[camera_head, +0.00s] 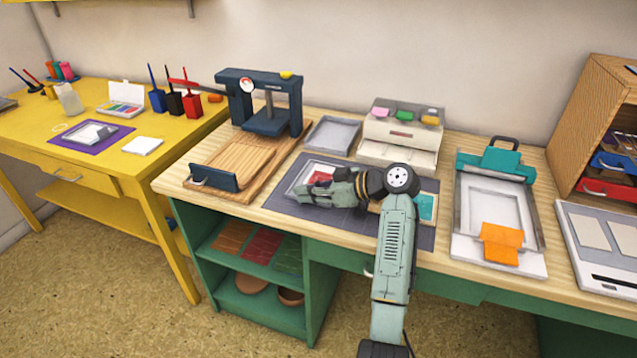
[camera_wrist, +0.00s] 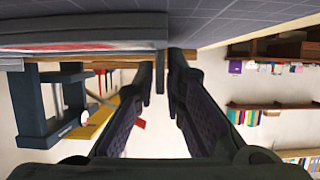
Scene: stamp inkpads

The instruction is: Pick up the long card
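My gripper (camera_head: 318,192) reaches low and sideways over the dark mat, its fingers pointing left beside a shallow light tray (camera_head: 300,176) with a red patch in it. In the wrist view the two dark fingers (camera_wrist: 161,75) come close together at the tips, with a narrow dark strip in line between them. I cannot tell whether that strip is held or lies behind. The tray's side (camera_wrist: 80,40) shows at the upper left there. I cannot make out the long card for certain; my gripper and arm cover part of the mat.
The dark mat (camera_head: 278,201) lies on the wooden bench. A blue press (camera_head: 268,122) on a wooden base stands to the left, an empty grey tray (camera_head: 332,136) and a white box unit (camera_head: 400,135) behind. A teal-clamped frame (camera_head: 495,200) stands at right.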

